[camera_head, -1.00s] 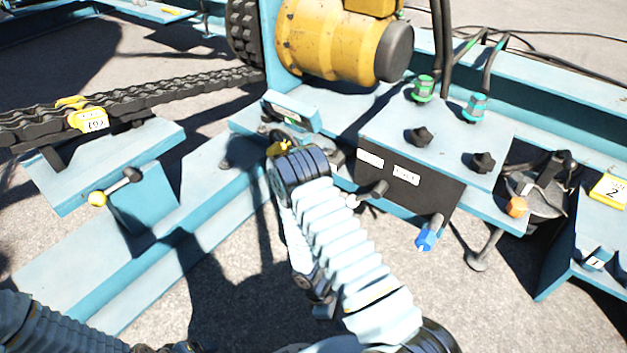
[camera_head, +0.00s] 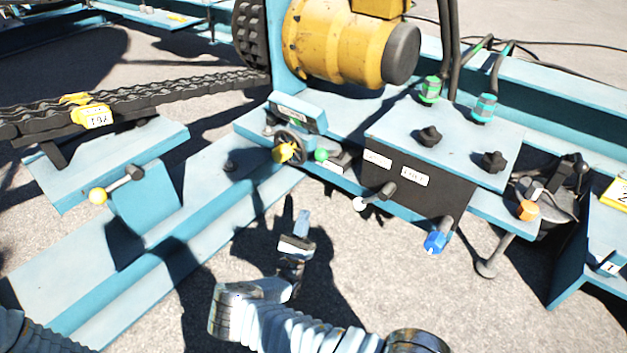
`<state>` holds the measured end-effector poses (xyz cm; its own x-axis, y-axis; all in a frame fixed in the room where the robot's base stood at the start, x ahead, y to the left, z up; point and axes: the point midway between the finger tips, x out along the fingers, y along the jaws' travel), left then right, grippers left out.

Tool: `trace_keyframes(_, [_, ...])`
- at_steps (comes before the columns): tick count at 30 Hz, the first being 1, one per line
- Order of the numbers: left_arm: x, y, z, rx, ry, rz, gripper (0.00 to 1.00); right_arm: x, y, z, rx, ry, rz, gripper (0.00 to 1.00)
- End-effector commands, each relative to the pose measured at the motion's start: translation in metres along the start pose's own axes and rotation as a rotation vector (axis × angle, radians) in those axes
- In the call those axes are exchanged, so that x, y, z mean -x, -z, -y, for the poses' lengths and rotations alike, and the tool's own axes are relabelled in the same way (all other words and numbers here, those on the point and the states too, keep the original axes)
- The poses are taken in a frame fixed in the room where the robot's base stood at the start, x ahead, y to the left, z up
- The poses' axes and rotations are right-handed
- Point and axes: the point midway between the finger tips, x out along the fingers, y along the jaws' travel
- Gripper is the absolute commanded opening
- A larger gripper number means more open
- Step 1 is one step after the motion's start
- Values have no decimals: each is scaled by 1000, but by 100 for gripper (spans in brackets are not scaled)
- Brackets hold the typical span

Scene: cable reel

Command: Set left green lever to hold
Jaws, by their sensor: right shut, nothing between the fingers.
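The green lever (camera_head: 321,155) has a round green knob and sits on the blue frame, just right of a black handwheel with a yellow knob (camera_head: 287,151). A small label plate (camera_head: 291,112) stands above them; its text is too small to read. My right gripper (camera_head: 302,222) is shut and empty. It is below the green lever in the picture, clear of it, over the pavement, with its fingers pointing up in the picture. My left arm shows only at the bottom left corner, and its gripper is out of view.
Right of the lever are a control box (camera_head: 420,190) with a white-tipped lever (camera_head: 375,196) and a blue knob (camera_head: 436,241). An orange-tipped lever (camera_head: 527,210) is further right. A yellow-tipped lever (camera_head: 115,186) and a chain (camera_head: 160,92) are at left. A yellow motor (camera_head: 335,42) is behind.

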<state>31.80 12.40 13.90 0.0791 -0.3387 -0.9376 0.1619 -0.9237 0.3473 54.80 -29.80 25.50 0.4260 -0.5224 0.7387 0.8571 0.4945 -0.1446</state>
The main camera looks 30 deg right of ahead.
Motion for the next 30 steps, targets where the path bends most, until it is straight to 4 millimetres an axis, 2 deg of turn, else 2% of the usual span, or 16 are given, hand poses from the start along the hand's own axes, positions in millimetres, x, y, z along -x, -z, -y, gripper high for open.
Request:
trace_keyframes(5, [0,0,0,0,0,0,82,-18,0,1,1,4,1,0])
trace_keyframes(15, [-1,0,0,0,0,0,82,-89,1,2,2,6,-1,0])
trace_keyframes(21, [-4,0,1,0,0,-1,82,-122,1,2,2,4,-2,0])
trace_keyframes(30, [-5,0,2,0,0,-1,82,-139,1,1,2,2,-3,0])
